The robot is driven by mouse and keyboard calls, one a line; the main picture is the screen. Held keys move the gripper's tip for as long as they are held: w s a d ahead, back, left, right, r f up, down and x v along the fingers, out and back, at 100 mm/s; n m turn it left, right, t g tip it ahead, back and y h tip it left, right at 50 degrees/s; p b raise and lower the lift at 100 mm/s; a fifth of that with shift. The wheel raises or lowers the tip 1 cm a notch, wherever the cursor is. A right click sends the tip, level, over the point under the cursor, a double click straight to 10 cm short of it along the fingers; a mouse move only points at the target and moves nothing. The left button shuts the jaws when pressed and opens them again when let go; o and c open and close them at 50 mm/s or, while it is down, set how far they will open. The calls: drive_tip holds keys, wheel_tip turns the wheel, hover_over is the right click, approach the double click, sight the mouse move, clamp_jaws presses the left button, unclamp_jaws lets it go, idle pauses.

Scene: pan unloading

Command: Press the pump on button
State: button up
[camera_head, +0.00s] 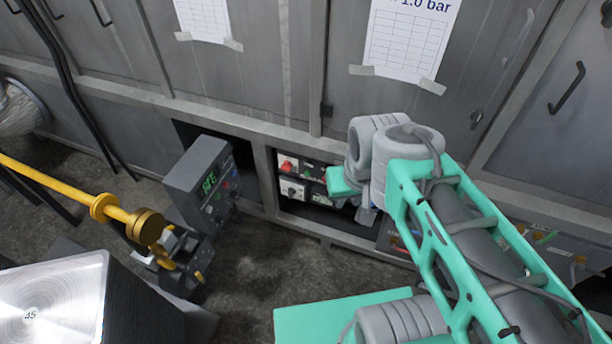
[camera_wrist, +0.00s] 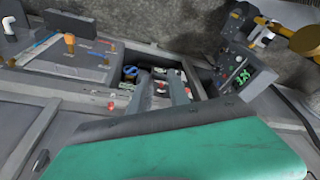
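My gripper (camera_wrist: 160,80) shows in the wrist view as two grey fingers with a gap between them. It points into the low cabinet opening, and nothing is visible held in it. In the head view my gripper (camera_head: 367,214) is partly hidden by my wrist, at the right of the opening. A dark panel with a red knob (camera_head: 287,165) and a panel with a white-faced switch (camera_head: 292,189) sit inside the opening. A grey control box (camera_head: 203,178) with a green display and small buttons stands left of it. I cannot tell which control is the pump on button.
A yellow rod (camera_head: 105,207) reaches in from the left above a black-and-yellow device (camera_head: 182,255). A metal block (camera_head: 55,300) marked 45 is at the lower left. Cabinet frame edges border the opening. Some dark floor in front of it is clear.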

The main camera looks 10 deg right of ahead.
clamp_jaws()
idle(1.4)
